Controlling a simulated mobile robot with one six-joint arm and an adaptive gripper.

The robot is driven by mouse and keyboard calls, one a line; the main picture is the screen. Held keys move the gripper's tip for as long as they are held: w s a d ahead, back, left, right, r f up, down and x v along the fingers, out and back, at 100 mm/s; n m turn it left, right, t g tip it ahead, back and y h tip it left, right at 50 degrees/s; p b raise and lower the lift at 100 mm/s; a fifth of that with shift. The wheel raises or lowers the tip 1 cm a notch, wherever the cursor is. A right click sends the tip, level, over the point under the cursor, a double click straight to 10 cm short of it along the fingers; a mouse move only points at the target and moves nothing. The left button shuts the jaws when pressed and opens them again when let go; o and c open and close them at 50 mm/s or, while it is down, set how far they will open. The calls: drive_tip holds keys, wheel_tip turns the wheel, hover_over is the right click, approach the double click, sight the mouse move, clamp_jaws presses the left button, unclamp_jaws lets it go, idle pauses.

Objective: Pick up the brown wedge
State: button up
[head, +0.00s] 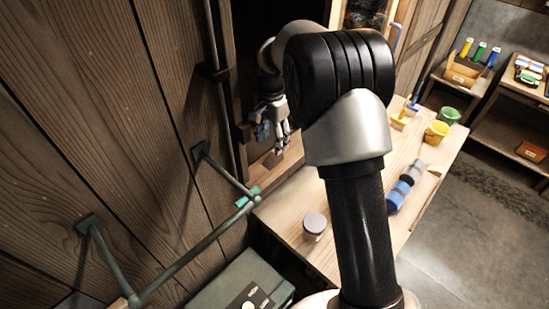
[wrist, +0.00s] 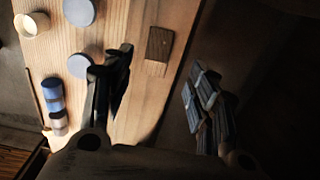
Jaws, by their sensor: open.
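The brown wedge (wrist: 159,46) lies on the pale wooden bench top in the wrist view, near the bench's right edge. In the head view a small brown block that looks like it (head: 271,159) shows just below my gripper (head: 274,128). My gripper is open and empty. In the wrist view its two fingers (wrist: 158,72) stand wide apart, with the wedge between and beyond their tips. I see no contact between fingers and wedge. The height of the gap is hard to tell. My arm hides part of the bench in the head view.
A green pipe rail (head: 190,257) runs along the plank wall at left. Shelves with tools stand at far right.

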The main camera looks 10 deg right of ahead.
sight(273, 156)
drive_tip(key=shift+s+d+f, duration=0.1)
drive_tip(key=shift+s+f, duration=0.05)
drive_tip(key=shift+f, duration=3.4)
drive_tip(key=shift+c, duration=0.3)
drive_tip(key=c, duration=1)
